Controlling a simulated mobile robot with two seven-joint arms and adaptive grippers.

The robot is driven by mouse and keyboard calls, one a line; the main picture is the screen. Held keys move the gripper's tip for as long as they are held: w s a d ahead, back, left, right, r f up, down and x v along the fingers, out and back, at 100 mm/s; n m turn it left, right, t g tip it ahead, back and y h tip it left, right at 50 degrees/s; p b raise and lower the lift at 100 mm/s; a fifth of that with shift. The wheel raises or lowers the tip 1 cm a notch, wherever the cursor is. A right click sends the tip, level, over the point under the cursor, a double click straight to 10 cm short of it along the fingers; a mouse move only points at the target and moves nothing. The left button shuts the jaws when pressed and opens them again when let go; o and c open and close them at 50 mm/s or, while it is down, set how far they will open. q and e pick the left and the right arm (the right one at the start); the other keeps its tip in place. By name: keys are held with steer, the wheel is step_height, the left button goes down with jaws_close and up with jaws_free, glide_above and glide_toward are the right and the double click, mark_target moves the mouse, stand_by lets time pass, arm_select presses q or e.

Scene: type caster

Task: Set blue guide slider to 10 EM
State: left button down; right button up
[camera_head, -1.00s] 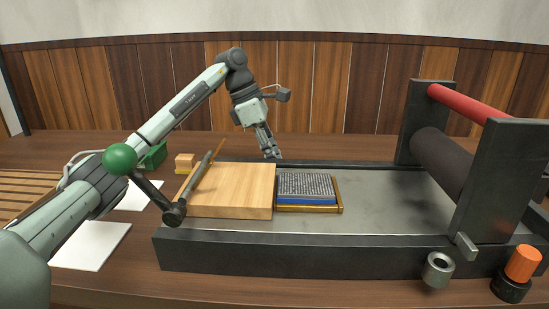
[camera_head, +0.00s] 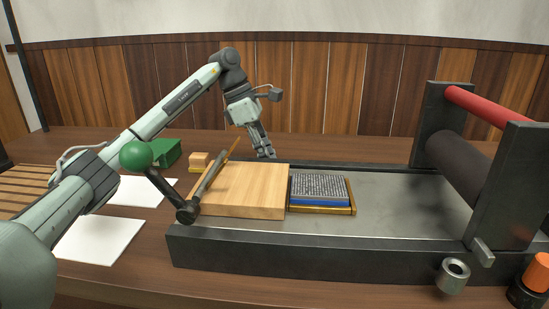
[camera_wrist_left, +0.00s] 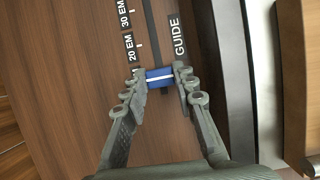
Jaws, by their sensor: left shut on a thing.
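The blue guide slider (camera_wrist_left: 159,75), with a white line across it, sits on a dark slot in the wooden table in the left wrist view. My left gripper (camera_wrist_left: 160,80) is shut on it, one finger on each side. The "20 EM" label (camera_wrist_left: 130,48) and "30 EM" label (camera_wrist_left: 125,14) are above the slider in that view, left of the slot. The "GUIDE" label (camera_wrist_left: 179,37) is right of it. Any 10 EM mark is hidden by the left finger. In the head view my left gripper (camera_head: 265,152) is behind the press bed; the slider is hidden there.
The press bed (camera_head: 300,262) carries a wooden block (camera_head: 240,187) and a type tray (camera_head: 321,189). A roller frame (camera_head: 512,185) stands at right.

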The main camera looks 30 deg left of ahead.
arm_select(q)
steer(key=shift+s+a, duration=0.1)
steer(key=shift+a, duration=0.1)
steer(key=c, duration=1.2)
jaws_free()
steer(key=v, duration=1.2)
steer(key=shift+d, duration=0.1)
